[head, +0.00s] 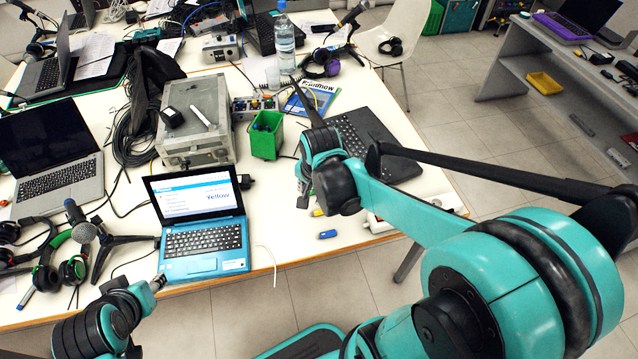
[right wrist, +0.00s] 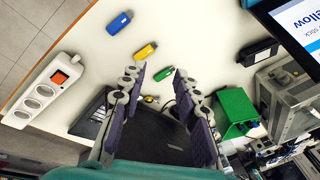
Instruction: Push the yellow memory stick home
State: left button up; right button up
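A yellow memory stick (right wrist: 146,51) lies loose on the white table, just beyond my right fingertips; in the head view only a bit of yellow (head: 317,212) shows beside the gripper. A blue stick (head: 327,234) and a green stick (right wrist: 166,72) lie nearby. My left gripper (head: 156,284) is near the laptop's front left corner; its finger opening is unclear.
A green bin (head: 266,143) and a metal case (head: 197,125) stand behind. A white power strip (right wrist: 42,88) and a dark keyboard-like slab (head: 375,140) lie to the right. A white cable (head: 268,262) hangs over the front edge. Microphones and headphones crowd the left.

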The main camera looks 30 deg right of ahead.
aim_at(319, 212)
pick_arm(q)
notch_tip(319, 212, up, 4)
jog(key=p, duration=0.3)
pick_arm(e)
jog(key=w+d+f+m+g, duration=0.1)
jog(key=f+m, duration=0.1)
jog(key=w+d+f+m+g, duration=0.1)
jog(key=d+f+m, duration=0.1)
jog(key=m, duration=0.1)
jog(key=w+d+f+m+g, duration=0.1)
jog(key=d+f+m, duration=0.1)
jog(key=m, duration=0.1)
jog(key=shift+f, duration=0.3)
notch_tip(319, 212, down, 8)
jog(key=b, duration=0.6)
jog(key=shift+f, duration=0.25)
jog(key=shift+r+m, duration=0.25)
jog(key=shift+m, duration=0.05)
grip_shut()
pick_arm(q)
notch_tip(319, 212, down, 6)
jog(key=shift+d+r, duration=0.1)
jog(key=shift+r, duration=0.15)
jog(key=shift+p, duration=0.3)
pick_arm(e)
jog(key=shift+r, duration=0.15)
